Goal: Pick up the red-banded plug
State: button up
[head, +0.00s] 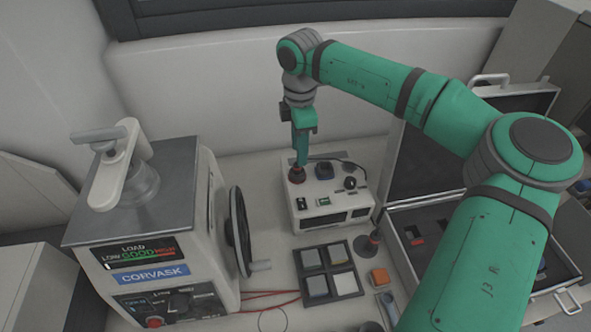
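The red-banded plug (297,175) stands at the back left of the top of a small white box-shaped unit (306,226). It is dark with a red band. My gripper (301,160) points down right above it, its fingertips at or just over the plug's top. The fingers show nearly edge-on, so I cannot tell whether they are open, shut or touching the plug. A second dark plug with a bluish look (324,171) stands to the right on the same unit.
The CORVASK press (140,240) with a handwheel (240,231) stands left. An open case (467,224) is on the right, partly behind my arm.

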aim_at(297, 171)
jog(key=shift+d+f, duration=0.15)
jog(key=shift+f, duration=0.1)
jog(key=f, duration=0.5)
jog(key=shift+a, duration=0.4)
grip_shut()
